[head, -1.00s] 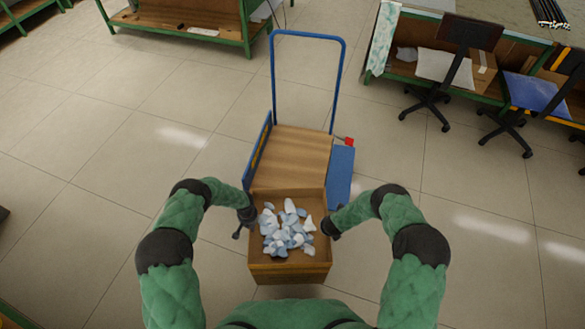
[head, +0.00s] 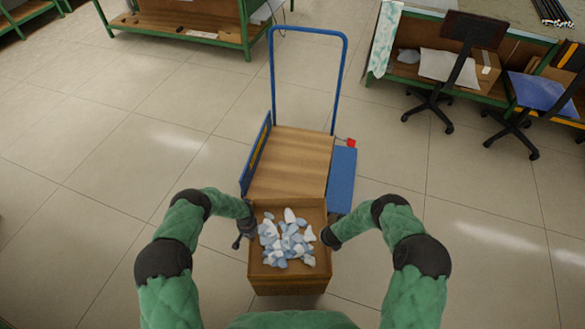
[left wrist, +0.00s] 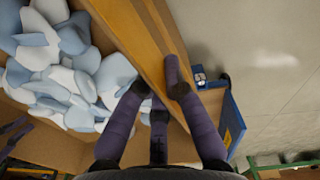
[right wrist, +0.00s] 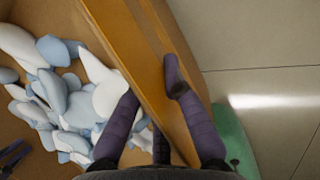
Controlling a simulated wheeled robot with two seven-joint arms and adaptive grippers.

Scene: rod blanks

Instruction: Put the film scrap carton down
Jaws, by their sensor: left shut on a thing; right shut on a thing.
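The film scrap carton (head: 290,283) is an open brown box held level in front of my body in the head view. White and pale blue film scraps (head: 287,240) fill its bottom. My left gripper (head: 249,228) is shut on the carton's left wall; in the left wrist view its fingers (left wrist: 155,85) straddle that wall (left wrist: 135,45). My right gripper (head: 331,236) is shut on the right wall, and the right wrist view shows its fingers (right wrist: 150,85) on both sides of it (right wrist: 130,65). The carton's underside is hidden.
A blue platform trolley (head: 343,175) stands just beyond the carton, with a wooden-topped box (head: 290,163) on it and a tall handle (head: 271,85). Office chairs (head: 455,75) and a green-framed bench are at upper right. Open tiled floor (head: 110,160) lies on both sides.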

